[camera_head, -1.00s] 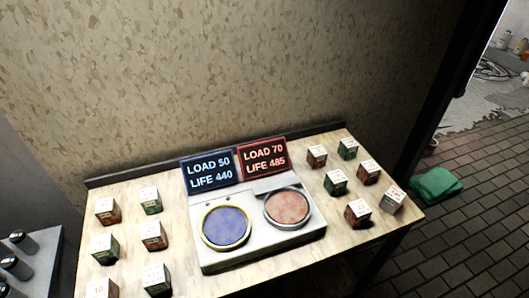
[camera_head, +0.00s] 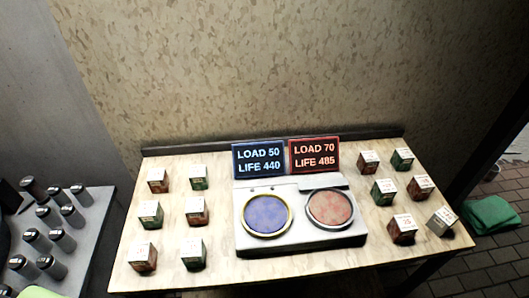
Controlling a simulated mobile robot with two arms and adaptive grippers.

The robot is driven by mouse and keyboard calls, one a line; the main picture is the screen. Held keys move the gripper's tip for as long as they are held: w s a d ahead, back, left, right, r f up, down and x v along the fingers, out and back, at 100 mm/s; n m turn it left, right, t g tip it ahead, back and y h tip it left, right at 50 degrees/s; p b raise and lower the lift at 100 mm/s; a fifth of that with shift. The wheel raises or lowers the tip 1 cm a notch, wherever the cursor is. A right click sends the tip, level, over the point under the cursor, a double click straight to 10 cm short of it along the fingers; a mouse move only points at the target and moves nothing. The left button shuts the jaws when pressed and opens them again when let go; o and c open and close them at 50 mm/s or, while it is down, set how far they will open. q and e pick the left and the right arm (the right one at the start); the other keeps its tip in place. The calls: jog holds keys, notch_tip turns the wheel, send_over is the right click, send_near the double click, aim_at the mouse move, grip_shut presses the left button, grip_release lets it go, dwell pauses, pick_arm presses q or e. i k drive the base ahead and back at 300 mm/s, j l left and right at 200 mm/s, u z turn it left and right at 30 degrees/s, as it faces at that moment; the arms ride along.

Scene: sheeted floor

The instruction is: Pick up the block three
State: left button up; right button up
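Small cube blocks with white printed tops and red-brown or green sides stand on a pale wooden table (camera_head: 215,278). The left group includes a red-brown block (camera_head: 158,180), a green block (camera_head: 197,177) and a front green block (camera_head: 193,253). The right group includes a red-brown block (camera_head: 402,229), a green block (camera_head: 383,191) and a paler grey block (camera_head: 441,221) near the right edge. The prints are too small to read, so I cannot tell which one is block three. Neither of my grippers is in view.
A grey device with a blue disc (camera_head: 267,215) and a red disc (camera_head: 330,208) stands mid-table below two signs (camera_head: 258,159). A side table (camera_head: 85,255) at left holds several dark cylinders. A green cloth (camera_head: 490,213) lies at right. A wall rises behind.

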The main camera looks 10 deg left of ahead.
aim_at(142, 256)
jog(key=u, duration=1.65)
jog(key=z, duration=1.25)
jog(key=u, duration=1.25)
jog(key=k+l+u, duration=0.1)
jog(key=u, duration=0.2)
jog(key=k, duration=0.05)
